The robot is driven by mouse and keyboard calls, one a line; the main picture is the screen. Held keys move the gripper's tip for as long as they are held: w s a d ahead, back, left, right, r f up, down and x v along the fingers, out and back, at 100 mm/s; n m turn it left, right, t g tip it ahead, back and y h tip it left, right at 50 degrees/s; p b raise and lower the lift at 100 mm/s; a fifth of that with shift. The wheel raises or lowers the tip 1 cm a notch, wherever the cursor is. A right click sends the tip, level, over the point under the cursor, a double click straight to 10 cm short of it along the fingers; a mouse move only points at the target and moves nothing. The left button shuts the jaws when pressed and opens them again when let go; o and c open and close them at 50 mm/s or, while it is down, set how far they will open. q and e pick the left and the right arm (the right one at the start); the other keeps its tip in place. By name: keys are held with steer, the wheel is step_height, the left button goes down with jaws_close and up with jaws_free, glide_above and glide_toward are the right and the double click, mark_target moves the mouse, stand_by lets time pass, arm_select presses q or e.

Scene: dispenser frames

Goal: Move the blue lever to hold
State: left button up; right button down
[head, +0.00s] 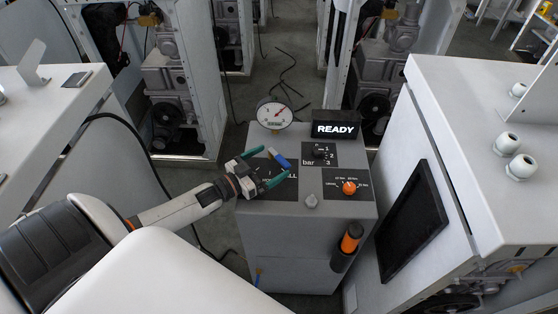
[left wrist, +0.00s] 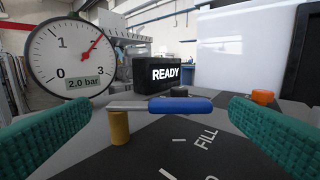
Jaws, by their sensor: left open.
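The blue lever (head: 280,158) sits on the dispenser's top, on a dark panel whose lettering is partly covered by my gripper. In the left wrist view the blue handle (left wrist: 172,105) extends right from a brass-coloured pivot post (left wrist: 119,127). In the left wrist view the fingers appear apart from the handle. My right gripper is not in view.
A pressure gauge (head: 274,114) reads about 2.0 bar behind the lever. A READY display (head: 336,129), a black knob (head: 319,152) and an orange knob (head: 349,187) are to the right. White cabinets (head: 480,140) flank the dispenser (head: 290,245).

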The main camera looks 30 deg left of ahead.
mark_target(276, 158)
arm_select(q)
steer(key=b+x, duration=0.1)
steer(key=x, duration=0.2)
steer(key=shift+a+f, duration=0.1)
steer(key=shift+f, duration=0.05)
steer(key=shift+w+d, duration=0.25)
steer(key=shift+w, duration=0.35)
steer(key=shift+c, duration=0.6)
